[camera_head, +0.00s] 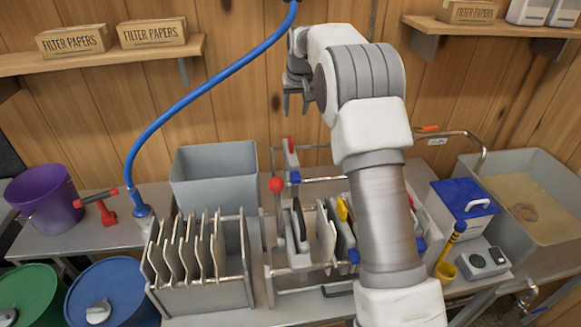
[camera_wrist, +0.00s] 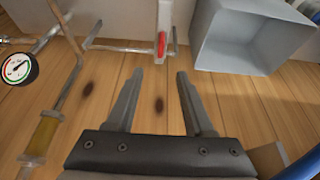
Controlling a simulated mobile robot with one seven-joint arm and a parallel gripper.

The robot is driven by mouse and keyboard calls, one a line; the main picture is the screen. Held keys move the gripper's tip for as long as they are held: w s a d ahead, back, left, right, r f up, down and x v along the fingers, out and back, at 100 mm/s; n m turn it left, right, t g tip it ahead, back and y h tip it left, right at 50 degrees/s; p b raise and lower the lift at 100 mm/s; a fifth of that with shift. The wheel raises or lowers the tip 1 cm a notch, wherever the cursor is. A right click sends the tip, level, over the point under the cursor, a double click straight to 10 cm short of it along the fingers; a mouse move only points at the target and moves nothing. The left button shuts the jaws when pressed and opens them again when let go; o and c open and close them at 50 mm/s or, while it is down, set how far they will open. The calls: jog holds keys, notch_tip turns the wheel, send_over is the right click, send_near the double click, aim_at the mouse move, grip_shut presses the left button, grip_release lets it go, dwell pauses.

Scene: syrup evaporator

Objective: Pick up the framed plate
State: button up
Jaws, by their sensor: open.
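Several thin, pale framed plates (camera_head: 188,262) stand upright side by side in a grey rack (camera_head: 207,297) at the lower left of the head view. More plates, pale, dark and yellow-edged, stand in a metal press frame (camera_head: 275,272) in the middle; a pale one (camera_head: 326,238) shows there. My arm hides the right part of that frame. I cannot tell which plate the task means. My gripper (camera_head: 296,106) is raised before the wooden wall, above and behind the press, open and empty. In the wrist view, nothing lies between its fingers (camera_wrist: 160,76).
A grey bin (camera_head: 215,178) stands behind the rack. A blue hose (camera_head: 200,88) arches over the left side. A purple bucket (camera_head: 45,197), a blue-lidded box (camera_head: 465,205) and a filled basin (camera_head: 540,205) flank the bench. Shelves (camera_head: 95,62) jut from the wall. The wrist view shows a gauge (camera_wrist: 17,68).

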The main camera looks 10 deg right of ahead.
aim_at(291, 140)
jog(key=p+x, duration=0.1)
jog(key=x, duration=1.1)
jog(key=shift+w+d, duration=0.15)
jog(key=shift+s+a+p+x, duration=0.15)
jog(key=shift+p+x, duration=0.3)
jog(key=shift+x, duration=0.9)
jog(key=shift+s+a+p+x, duration=0.15)
jog(key=shift+p+x, duration=0.25)
jog(key=shift+x, duration=0.95)
jog(key=shift+f, duration=0.1)
grip_shut()
jog(key=shift+w, duration=0.15)
